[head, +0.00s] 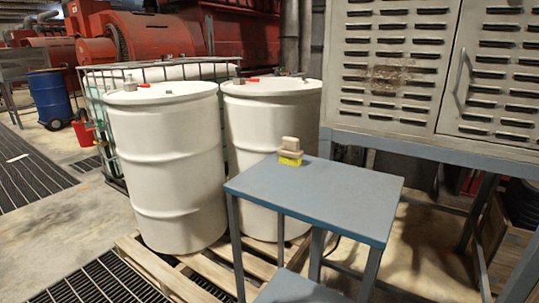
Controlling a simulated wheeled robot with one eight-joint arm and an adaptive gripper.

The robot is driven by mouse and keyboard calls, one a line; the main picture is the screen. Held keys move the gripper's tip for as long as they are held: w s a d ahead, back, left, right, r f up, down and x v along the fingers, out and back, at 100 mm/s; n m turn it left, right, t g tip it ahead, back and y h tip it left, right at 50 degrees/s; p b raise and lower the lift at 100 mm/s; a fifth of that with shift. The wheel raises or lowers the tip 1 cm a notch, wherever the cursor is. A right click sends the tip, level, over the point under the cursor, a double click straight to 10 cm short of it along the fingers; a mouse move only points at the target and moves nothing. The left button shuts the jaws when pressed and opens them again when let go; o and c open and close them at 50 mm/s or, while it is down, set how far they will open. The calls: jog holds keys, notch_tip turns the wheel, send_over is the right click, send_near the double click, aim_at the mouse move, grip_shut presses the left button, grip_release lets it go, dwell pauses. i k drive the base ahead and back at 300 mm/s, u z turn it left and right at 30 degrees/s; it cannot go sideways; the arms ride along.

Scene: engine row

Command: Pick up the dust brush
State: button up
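The dust brush (290,152) stands on the far left part of a small blue-grey table (322,199). It has a tan upper part and yellow bristles below, which seem to rest on the tabletop near its back edge. My gripper does not show in the head view.
Two white drums (166,165) and (270,140) stand on a wooden pallet (160,272) behind and left of the table. A grey louvred cabinet (400,70) on a blue frame stands at the right. The rest of the tabletop is bare. A blue barrel (51,97) stands far left.

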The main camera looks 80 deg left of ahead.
aim_at(289, 153)
jog(key=u, duration=3.1)
